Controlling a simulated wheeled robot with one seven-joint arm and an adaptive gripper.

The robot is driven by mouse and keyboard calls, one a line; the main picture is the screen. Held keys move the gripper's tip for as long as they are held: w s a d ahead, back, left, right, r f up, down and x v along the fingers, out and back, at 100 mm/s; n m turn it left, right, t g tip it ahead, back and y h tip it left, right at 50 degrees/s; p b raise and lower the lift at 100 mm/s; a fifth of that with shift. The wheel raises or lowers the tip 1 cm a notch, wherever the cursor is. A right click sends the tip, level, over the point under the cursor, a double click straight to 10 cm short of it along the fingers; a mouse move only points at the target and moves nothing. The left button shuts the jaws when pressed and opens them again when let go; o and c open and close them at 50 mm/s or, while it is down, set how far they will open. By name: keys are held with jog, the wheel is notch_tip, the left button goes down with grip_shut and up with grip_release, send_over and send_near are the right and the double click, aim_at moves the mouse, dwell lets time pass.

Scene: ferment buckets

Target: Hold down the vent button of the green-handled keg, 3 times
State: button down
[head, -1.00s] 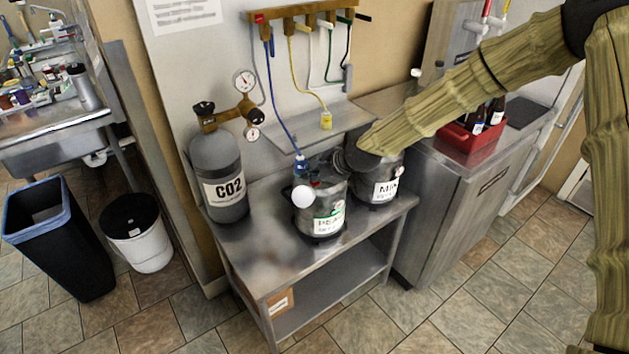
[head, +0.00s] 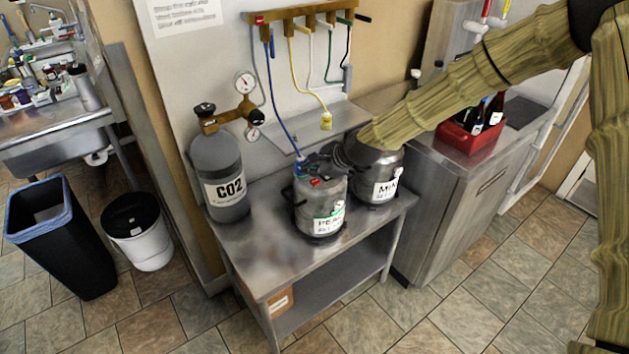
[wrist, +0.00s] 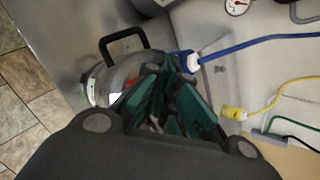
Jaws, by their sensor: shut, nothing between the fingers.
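The front steel keg (head: 318,205) stands on the metal table, with a white label and a small green piece (head: 338,206) at its front, perhaps the green handle. A red button (head: 315,182) shows on its lid. My gripper (head: 322,164) is over the back of this lid, fingers shut and empty; whether it touches the lid is unclear. In the wrist view the green-padded fingers (wrist: 170,85) cover much of the lid; the keg (wrist: 98,86) shows to their left with a black side handle (wrist: 124,42) and a bit of red. A blue hose connector (wrist: 189,60) is close by.
A second keg (head: 378,188) stands close behind, partly hidden by my arm. A CO2 cylinder (head: 218,175) with gauges is left. Blue and yellow hoses (head: 326,120) hang from the wall manifold. The table front (head: 262,265) is clear.

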aim_at(313, 182)
jog(key=shift+r+p, duration=1.3)
jog(key=shift+r, duration=1)
